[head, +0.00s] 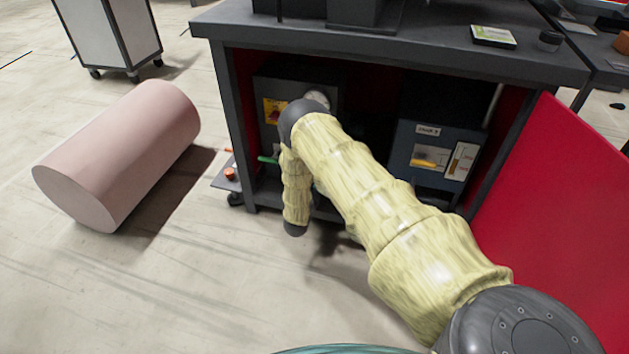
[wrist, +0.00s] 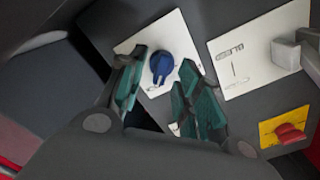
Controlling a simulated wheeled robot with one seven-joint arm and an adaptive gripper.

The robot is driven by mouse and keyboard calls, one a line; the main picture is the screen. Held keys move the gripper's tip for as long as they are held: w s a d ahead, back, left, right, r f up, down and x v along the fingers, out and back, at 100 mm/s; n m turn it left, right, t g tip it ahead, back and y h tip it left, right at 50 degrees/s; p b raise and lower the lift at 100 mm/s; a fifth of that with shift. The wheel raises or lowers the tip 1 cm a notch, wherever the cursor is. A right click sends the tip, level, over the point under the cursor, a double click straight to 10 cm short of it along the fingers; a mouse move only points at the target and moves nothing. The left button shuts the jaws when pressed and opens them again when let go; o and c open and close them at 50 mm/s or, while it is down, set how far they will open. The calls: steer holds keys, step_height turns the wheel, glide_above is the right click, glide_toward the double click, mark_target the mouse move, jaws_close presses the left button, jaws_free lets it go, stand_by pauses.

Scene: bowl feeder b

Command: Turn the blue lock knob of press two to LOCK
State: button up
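The blue lock knob (wrist: 161,67) sits on a white plate (wrist: 138,44) on a dark grey panel in the wrist view. The plate's markings are too small and partly hidden to read. My gripper (wrist: 160,84) is open and empty, with its teal-padded fingers on either side of the knob as seen in the wrist view. I cannot tell whether either finger touches it. In the head view my arm reaches into the cabinet (head: 219,110) and hides the knob and my gripper.
Beside the knob in the wrist view are a second white plate (wrist: 240,71) with a grey handle (wrist: 287,52) and a yellow label with a red part (wrist: 290,133). A blue-grey box (head: 405,157) stands right in the cabinet. A red door (head: 570,210) and pink cylinder (head: 120,150) flank it.

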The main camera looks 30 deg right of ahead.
steer(key=shift+s+a, duration=0.1)
steer(key=v, duration=1.1)
steer(key=shift+s+a, duration=0.25)
steer(key=shift+s, duration=0.05)
